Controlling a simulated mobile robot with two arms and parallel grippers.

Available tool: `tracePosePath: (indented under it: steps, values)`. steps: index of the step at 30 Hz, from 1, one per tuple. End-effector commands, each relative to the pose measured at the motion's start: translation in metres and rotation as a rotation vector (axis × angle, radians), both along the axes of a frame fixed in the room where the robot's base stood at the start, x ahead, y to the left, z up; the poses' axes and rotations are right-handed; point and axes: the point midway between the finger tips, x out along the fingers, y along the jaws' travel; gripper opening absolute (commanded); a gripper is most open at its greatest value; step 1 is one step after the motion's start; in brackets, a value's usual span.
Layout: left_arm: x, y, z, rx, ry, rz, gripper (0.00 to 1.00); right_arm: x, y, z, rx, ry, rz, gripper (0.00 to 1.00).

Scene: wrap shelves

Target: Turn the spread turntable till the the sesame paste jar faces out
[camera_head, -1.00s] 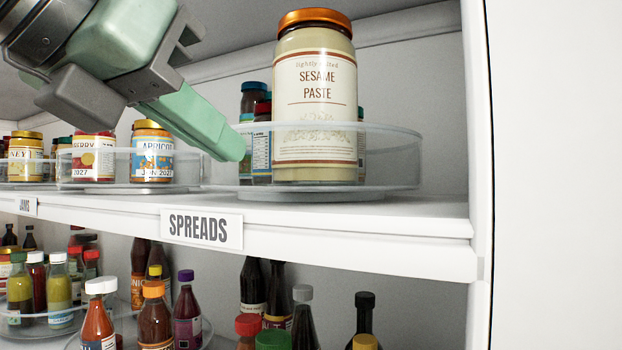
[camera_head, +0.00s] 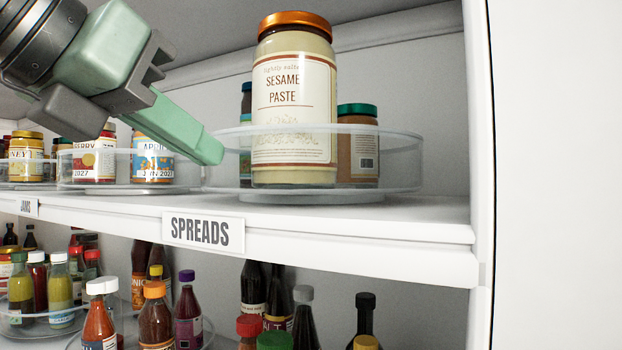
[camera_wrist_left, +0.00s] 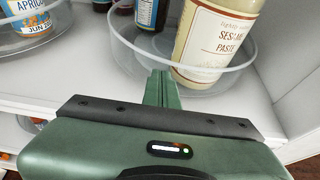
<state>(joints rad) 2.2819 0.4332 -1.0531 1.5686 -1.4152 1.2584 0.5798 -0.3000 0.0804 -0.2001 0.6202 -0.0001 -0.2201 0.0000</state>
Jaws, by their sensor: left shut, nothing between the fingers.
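The sesame paste jar (camera_head: 293,100), large with an orange lid and a white label, stands upright at the front of the clear-walled spread turntable (camera_head: 400,160). Its label faces out, angled slightly left. A smaller jar with a green lid (camera_head: 358,150) stands behind it to the right. My left gripper (camera_head: 214,152) is shut and empty, its tip at the left of the turntable's clear rim; I cannot tell whether it touches. In the left wrist view the shut fingers (camera_wrist_left: 161,88) overlap the rim, with the sesame paste jar (camera_wrist_left: 215,40) to their right. My right gripper is not in view.
The shelf carries a SPREADS sign (camera_head: 203,231). To the left stands a jam turntable (camera_head: 110,188) with several jars, close to my gripper. Bottles fill the shelf below. A white cabinet side wall (camera_head: 478,120) bounds the right.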

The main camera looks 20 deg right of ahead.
Motion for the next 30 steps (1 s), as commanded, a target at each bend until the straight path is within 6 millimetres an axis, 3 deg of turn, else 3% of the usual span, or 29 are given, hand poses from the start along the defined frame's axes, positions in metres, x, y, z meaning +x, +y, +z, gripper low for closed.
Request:
tracePosePath:
  steps: [6,17,30]
  values:
    - [0.011,0.003,0.001,-0.002,0.000,-0.001,0.00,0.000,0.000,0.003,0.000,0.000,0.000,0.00]
    - [0.010,0.004,0.000,-0.001,-0.002,-0.001,0.00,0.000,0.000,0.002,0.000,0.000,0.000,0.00]
    - [0.001,0.033,-0.001,-0.002,-0.001,0.000,0.00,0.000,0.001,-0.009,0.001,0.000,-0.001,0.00]
